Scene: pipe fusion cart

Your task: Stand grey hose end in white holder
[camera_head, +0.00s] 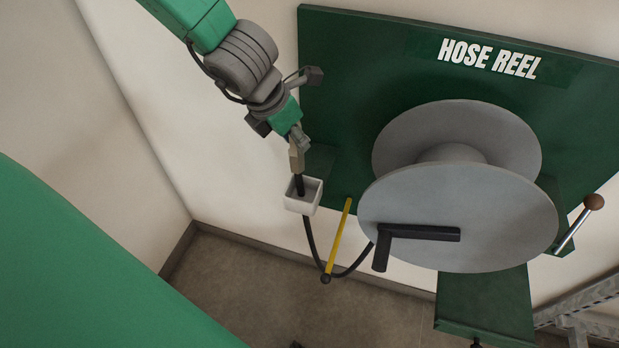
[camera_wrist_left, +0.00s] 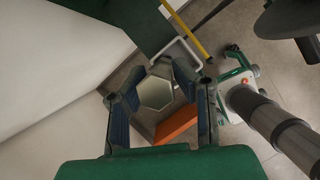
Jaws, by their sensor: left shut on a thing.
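My left gripper (camera_head: 296,147) is shut on the grey hose end (camera_head: 296,161), just above the white holder (camera_head: 303,207) in the head view. The hose end points down, and the dark hose below it runs into the holder's open top. The hose shows again below the holder. How deep the end sits, and whether it touches the walls, I cannot tell. In the left wrist view the hose end's hexagonal face (camera_wrist_left: 157,93) lies between my left gripper's fingers (camera_wrist_left: 155,88), with part of the pale holder (camera_wrist_left: 194,52) beyond. My right gripper is not in view.
The grey reel (camera_head: 455,215), with a black crank, stands right of the holder before a green panel (camera_head: 340,60). The hose loops from the holder past a yellow rod (camera_head: 339,238) to the reel. A brown-knobbed lever (camera_head: 593,203) is at far right. Open floor lies below.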

